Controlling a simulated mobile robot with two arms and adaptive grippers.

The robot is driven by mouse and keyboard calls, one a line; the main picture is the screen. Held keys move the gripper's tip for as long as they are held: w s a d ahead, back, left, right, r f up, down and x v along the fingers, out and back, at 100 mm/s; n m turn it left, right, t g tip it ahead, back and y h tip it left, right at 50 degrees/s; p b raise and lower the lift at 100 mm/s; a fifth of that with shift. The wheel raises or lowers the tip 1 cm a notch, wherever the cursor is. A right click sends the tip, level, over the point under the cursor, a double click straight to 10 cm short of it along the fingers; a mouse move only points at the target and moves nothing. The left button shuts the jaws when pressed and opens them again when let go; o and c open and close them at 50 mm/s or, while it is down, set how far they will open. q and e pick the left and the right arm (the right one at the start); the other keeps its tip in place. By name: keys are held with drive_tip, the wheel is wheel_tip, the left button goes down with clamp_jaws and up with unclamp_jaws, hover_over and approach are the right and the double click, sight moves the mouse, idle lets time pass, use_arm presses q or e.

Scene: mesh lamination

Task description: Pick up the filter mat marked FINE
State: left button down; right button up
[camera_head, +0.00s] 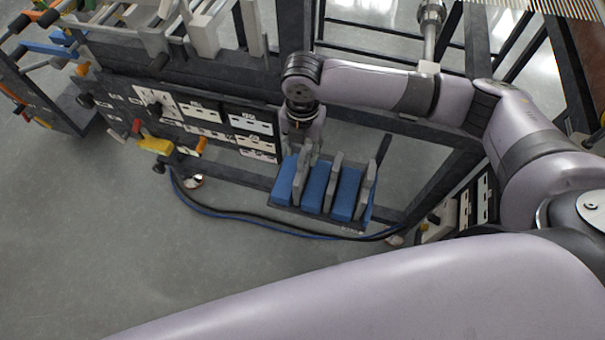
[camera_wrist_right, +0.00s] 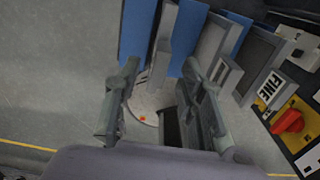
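A rack (camera_head: 292,213) holds several upright blue and grey slabs side by side, which look like the filter mats (camera_head: 317,187). In the right wrist view, blue slabs (camera_wrist_right: 185,38) alternate with grey ones (camera_wrist_right: 212,42). My right gripper (camera_head: 308,150) is at the rack's far side in the head view. In the right wrist view its fingers (camera_wrist_right: 160,75) are apart, with slab edges beyond the gap; contact is unclear. My left gripper is out of view.
A dark machine panel (camera_head: 215,118) with white labels and coloured knobs stands left of the rack. Dark cables (camera_head: 235,215) run below the rack. The grey floor (camera_head: 110,230) at left is clear.

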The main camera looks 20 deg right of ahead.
wheel_tip(320, 180, down, 2)
drive_tip(key=shift+f, duration=0.1)
clamp_jaws()
idle(0.5)
idle(0.5)
